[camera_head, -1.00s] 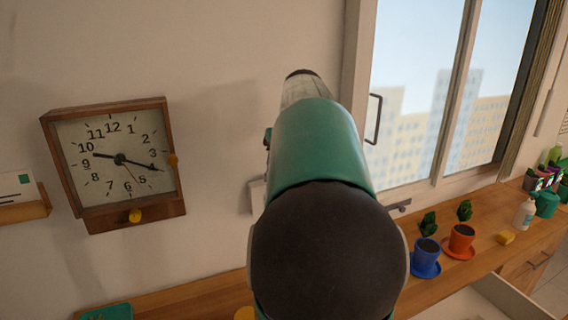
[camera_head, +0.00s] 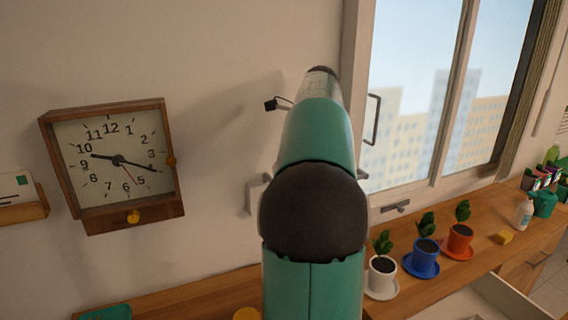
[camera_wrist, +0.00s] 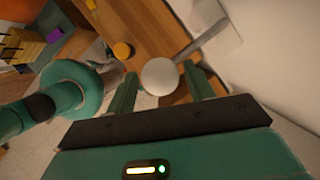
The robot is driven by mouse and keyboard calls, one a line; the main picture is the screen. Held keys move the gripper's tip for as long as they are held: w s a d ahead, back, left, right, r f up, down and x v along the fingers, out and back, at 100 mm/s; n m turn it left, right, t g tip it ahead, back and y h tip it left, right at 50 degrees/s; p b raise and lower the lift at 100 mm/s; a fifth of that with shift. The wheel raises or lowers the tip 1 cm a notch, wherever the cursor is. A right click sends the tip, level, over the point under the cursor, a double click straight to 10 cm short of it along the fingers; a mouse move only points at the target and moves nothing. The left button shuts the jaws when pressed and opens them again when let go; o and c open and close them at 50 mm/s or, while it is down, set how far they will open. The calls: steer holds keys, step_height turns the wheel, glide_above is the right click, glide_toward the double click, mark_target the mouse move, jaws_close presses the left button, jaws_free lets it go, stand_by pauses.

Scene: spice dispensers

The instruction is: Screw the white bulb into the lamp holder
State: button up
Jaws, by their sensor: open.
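The white bulb (camera_wrist: 160,75) shows as a round white ball in the wrist view, between the fingertips of my gripper (camera_wrist: 162,80). My two green fingers are open, one on each side of the bulb; I cannot tell whether either touches it. A grey rod (camera_wrist: 203,37) runs from a pale plate on the wall to just behind the bulb. The lamp holder itself is not clearly visible; the bulb may hide it. In the head view my arm hides the bulb and the fingers.
A wooden counter (camera_head: 480,240) runs along the wall. Potted plants in white (camera_head: 382,278), blue (camera_head: 423,260) and orange (camera_head: 460,240) pots stand on it at right. A clock (camera_head: 115,165) hangs at left. A yellow round thing (camera_wrist: 122,50) lies near the bulb in the wrist view.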

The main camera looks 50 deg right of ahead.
steer(key=n+y, duration=0.1)
steer(key=n, duration=0.2)
steer(key=shift+d+g, duration=0.1)
steer(key=shift+g, duration=0.3)
steer(key=n+g, duration=0.1)
steer(key=n, duration=0.2)
steer(key=shift+w+d+y, duration=0.1)
steer(key=shift+w+y, duration=0.05)
steer(key=shift+y, duration=0.15)
steer(key=shift+n+g, duration=0.4)
steer(key=shift+n, duration=0.7)
steer(key=c, duration=0.9)
steer(key=m+t, duration=0.1)
steer(key=m, duration=0.1)
steer(key=m+t, duration=0.1)
steer(key=m, duration=0.2)
steer(key=shift+a+h, duration=0.2)
steer(key=shift+h, duration=0.2)
steer(key=m+h, duration=0.1)
steer(key=m, duration=0.3)
steer(key=shift+s+t, duration=0.2)
steer(key=shift+t, duration=0.2)
